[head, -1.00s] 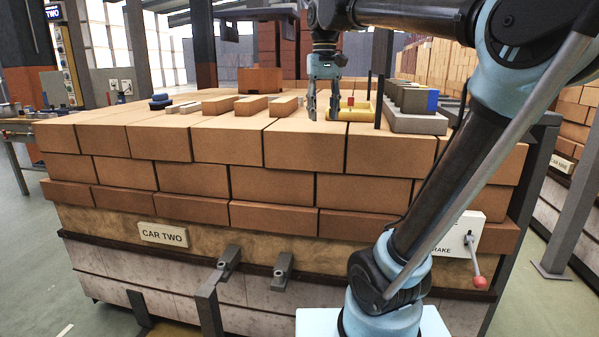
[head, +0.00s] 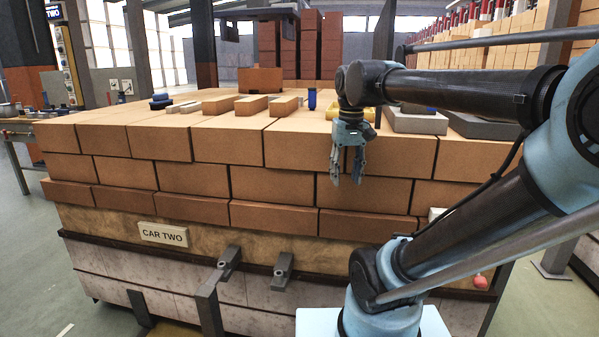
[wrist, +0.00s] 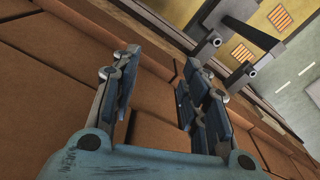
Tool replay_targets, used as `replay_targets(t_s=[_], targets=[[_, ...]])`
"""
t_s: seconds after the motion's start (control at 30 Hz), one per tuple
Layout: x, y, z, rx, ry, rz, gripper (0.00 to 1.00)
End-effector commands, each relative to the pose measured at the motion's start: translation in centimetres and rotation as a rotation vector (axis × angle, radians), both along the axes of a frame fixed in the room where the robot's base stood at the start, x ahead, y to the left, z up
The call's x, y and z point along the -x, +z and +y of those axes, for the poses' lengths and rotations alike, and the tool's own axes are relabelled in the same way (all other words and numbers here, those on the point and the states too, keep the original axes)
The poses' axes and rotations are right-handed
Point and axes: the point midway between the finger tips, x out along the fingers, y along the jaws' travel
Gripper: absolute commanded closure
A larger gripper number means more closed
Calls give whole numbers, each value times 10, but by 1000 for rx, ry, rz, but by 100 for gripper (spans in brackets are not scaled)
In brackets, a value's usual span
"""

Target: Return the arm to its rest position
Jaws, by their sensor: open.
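My gripper (head: 347,180) hangs fingers down in front of the near face of the brick stack (head: 190,177) in the head view. My arm is folded at the right of that view. In the wrist view my gripper (wrist: 160,105) shows its two fingers apart with nothing between them. Brick faces lie behind the fingers there. I cannot tell how close the fingertips are to the bricks.
A sign reading CAR TWO (head: 163,234) is on the car's side, with two metal brackets (head: 282,271) near it. Small bricks (head: 251,105), a reddish block (head: 260,80), a dark blue upright item (head: 311,98) and a grey tray (head: 415,121) rest on top.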

Motion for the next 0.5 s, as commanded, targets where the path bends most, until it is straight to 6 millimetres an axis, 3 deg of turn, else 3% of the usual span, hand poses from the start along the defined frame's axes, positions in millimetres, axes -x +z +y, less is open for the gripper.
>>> replay_targets(t_s=[0.03,0.3,0.5], targets=[[8,-21,-9,-2,-20,-15,59],[44,-124,-45,-5,-108,-94,59],[64,-177,-58,-2,-148,-136,59]])
